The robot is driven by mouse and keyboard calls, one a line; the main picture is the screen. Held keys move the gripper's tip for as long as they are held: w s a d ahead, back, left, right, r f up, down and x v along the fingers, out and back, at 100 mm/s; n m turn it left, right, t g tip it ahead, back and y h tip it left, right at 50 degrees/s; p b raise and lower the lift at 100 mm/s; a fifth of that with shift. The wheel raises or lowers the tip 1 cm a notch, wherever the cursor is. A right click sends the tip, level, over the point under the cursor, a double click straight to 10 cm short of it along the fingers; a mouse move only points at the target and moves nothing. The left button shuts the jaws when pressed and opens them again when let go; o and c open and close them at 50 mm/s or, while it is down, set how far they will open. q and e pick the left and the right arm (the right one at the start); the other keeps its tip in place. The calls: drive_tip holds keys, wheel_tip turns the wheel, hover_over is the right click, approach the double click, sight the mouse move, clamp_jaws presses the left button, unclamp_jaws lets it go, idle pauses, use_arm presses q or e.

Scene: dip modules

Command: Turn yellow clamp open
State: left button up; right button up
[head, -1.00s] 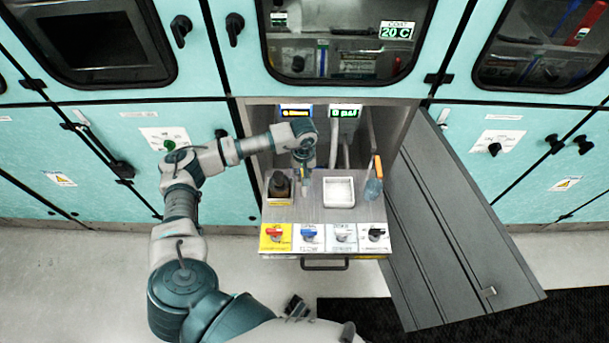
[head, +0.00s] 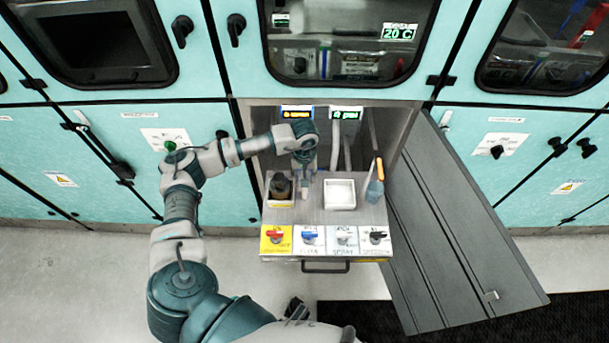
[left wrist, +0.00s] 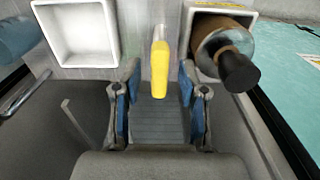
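A yellow clamp lever (left wrist: 159,65) stands between the fingers of my left gripper (left wrist: 157,100) in the left wrist view. The fingers, with blue pads, are open on either side of it, with a gap visible on both sides. In the head view my left gripper (head: 305,184) points down over the pull-out shelf, between the brown bottle and the white tray. There the arm and gripper hide most of the yellow clamp. My right gripper cannot be made out in the head view.
The brown bottle (head: 281,186) sits in a holder left of the gripper, and the white tray (head: 340,194) to its right. A wash bottle (head: 375,182) stands farther right. Several coloured knobs, including a red one (head: 274,236), line the shelf front. A grey door (head: 450,230) hangs open.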

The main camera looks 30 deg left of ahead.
use_arm(q)
wheel_tip(320, 180, up, 12)
idle(0.5)
drive_tip(key=shift+f, duration=0.15)
idle(0.3)
